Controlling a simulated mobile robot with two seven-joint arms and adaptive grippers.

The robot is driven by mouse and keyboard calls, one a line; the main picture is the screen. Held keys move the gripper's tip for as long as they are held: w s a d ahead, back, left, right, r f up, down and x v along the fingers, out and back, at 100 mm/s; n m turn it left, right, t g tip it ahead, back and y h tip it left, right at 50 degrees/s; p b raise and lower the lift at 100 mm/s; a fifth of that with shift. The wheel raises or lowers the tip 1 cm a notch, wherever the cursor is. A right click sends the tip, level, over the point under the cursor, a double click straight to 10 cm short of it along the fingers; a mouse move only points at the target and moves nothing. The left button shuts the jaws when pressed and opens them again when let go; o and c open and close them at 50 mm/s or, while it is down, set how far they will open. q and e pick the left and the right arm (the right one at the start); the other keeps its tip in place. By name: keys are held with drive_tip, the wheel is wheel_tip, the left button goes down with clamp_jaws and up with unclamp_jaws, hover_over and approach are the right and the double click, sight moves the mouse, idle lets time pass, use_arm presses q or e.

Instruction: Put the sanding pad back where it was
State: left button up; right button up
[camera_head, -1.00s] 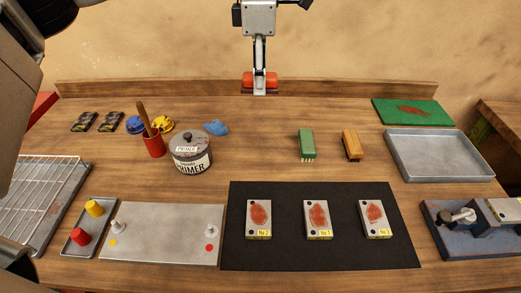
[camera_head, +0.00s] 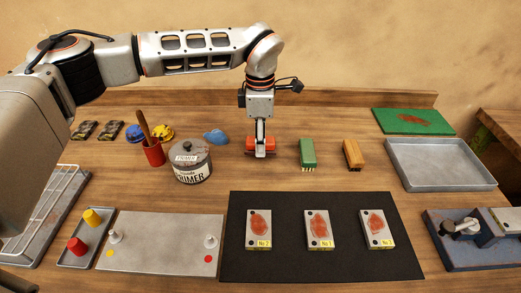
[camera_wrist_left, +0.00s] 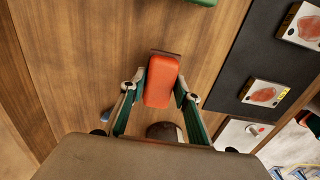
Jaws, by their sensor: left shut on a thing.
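The sanding pad (camera_head: 251,146), a red-orange block with a dark underside, is between the fingers of my left gripper (camera_head: 260,150). The gripper points straight down and is shut on the pad, left of the green brush. The left wrist view also shows the pad (camera_wrist_left: 159,80) gripped between the two fingers (camera_wrist_left: 158,98). The pad is at or just above the wooden table; I cannot tell whether it touches. My right gripper is not in view.
A black mat (camera_head: 290,262) with several rusty plates lies in front. A grey tray (camera_head: 440,165) is at right.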

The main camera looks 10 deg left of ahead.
use_arm(q)
drive_tip(key=shift+f, duration=1.75)
drive_tip(key=shift+f, duration=0.15)
drive_tip(key=o, duration=1.1)
drive_tip(key=shift+c, duration=0.2)
wheel_tip(320, 180, up, 12)
drive_tip(key=shift+r, duration=0.15)
drive_tip(key=shift+s, duration=0.1)
